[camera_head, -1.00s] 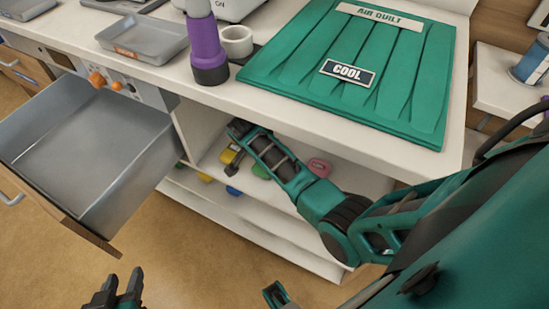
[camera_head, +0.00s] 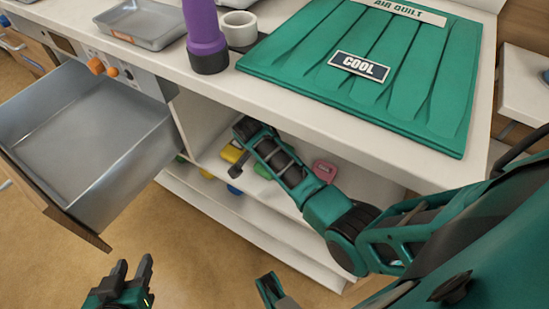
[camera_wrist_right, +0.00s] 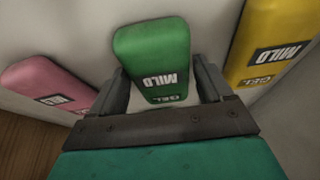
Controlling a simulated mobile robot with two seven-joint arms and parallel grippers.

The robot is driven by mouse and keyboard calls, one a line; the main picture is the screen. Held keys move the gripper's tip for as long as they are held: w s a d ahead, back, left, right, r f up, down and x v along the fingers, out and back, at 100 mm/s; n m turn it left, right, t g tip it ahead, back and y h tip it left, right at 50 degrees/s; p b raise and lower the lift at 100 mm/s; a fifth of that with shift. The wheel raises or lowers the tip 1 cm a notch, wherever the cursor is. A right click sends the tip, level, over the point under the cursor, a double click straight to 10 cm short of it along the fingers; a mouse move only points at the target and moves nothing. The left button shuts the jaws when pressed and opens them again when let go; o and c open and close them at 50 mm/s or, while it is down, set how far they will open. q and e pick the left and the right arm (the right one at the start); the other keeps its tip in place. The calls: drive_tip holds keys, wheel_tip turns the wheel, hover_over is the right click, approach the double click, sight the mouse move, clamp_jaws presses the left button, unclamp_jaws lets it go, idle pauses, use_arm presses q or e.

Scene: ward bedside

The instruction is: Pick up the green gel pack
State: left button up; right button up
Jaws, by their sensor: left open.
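The green gel pack (camera_wrist_right: 152,52) stands out in the middle of the right wrist view, with white lettering on its face. My right gripper (camera_wrist_right: 163,80) is open, one finger on each side of the pack's near part. I cannot tell whether a finger touches it. In the head view my right arm reaches into the open shelf under the counter, and a small part of the green pack (camera_head: 263,171) shows beside the forearm. My left gripper (camera_head: 132,269) is open and empty, low over the floor.
A yellow pack (camera_wrist_right: 272,40) lies right of the green one and a pink pack (camera_wrist_right: 48,88) left of it. A blue pack (camera_head: 235,189) shows on the shelf. An open drawer (camera_head: 85,140) juts out left. The counter above holds a green quilt (camera_head: 400,95) and a purple torch (camera_head: 203,30).

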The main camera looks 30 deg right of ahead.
drive_tip(key=c, duration=0.7)
drive_tip(key=shift+c, duration=0.5)
drive_tip(key=shift+r, duration=0.2)
